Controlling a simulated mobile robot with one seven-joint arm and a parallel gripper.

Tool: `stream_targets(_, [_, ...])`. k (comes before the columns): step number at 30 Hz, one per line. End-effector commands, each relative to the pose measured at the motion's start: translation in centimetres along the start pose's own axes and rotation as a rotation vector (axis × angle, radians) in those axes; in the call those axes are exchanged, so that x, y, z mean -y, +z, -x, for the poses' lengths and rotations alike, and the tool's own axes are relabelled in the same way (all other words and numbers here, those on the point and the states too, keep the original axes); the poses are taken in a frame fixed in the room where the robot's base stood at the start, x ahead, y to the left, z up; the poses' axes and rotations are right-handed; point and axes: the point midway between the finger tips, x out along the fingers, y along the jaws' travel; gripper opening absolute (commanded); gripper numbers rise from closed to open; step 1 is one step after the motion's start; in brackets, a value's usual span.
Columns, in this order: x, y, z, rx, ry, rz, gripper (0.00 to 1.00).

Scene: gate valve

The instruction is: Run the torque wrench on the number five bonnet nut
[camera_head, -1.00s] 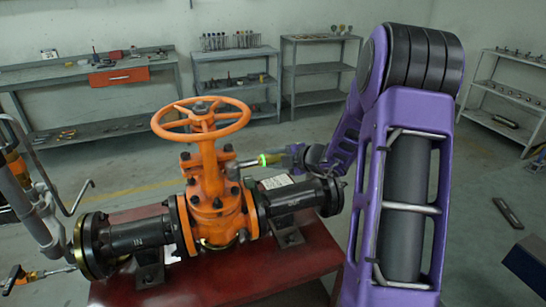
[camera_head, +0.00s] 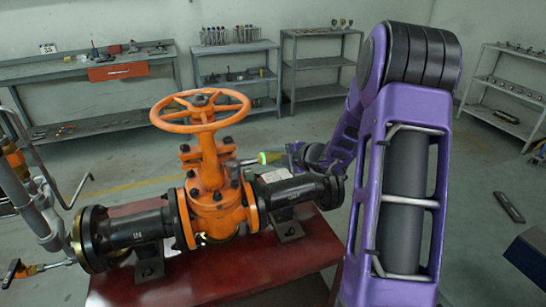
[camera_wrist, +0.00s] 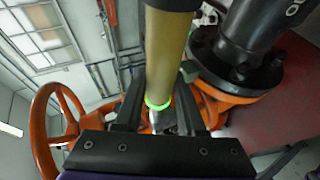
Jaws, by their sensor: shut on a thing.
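The orange gate valve (camera_head: 208,170) stands upright on a red bench, its handwheel (camera_head: 200,110) on top. Several bonnet nuts and studs (camera_head: 232,175) show around its flange; I cannot make out number markings. My gripper (camera_head: 292,153) is right of the valve, shut on the torque wrench (camera_head: 270,157). The wrench points left towards the bonnet. In the wrist view its tan handle (camera_wrist: 167,45) lies between my fingers (camera_wrist: 160,80), with a glowing green ring at their level. The wrench's head is hidden or too small to tell whether it sits on a nut.
Black flanged pipes (camera_head: 135,230) run out from both sides of the valve over the red bench (camera_head: 285,265). Grey pipework (camera_head: 45,215) stands close on the left. Shelves and a workbench (camera_head: 80,75) line the back wall. Open floor lies behind the bench.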

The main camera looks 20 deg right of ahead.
Motion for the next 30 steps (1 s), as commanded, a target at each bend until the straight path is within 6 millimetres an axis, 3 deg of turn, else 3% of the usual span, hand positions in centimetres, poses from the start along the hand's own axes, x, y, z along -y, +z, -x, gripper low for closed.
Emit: stream_targets(30, [2.5, 0.5, -1.3, -0.001, 0.006, 0.002, 0.0])
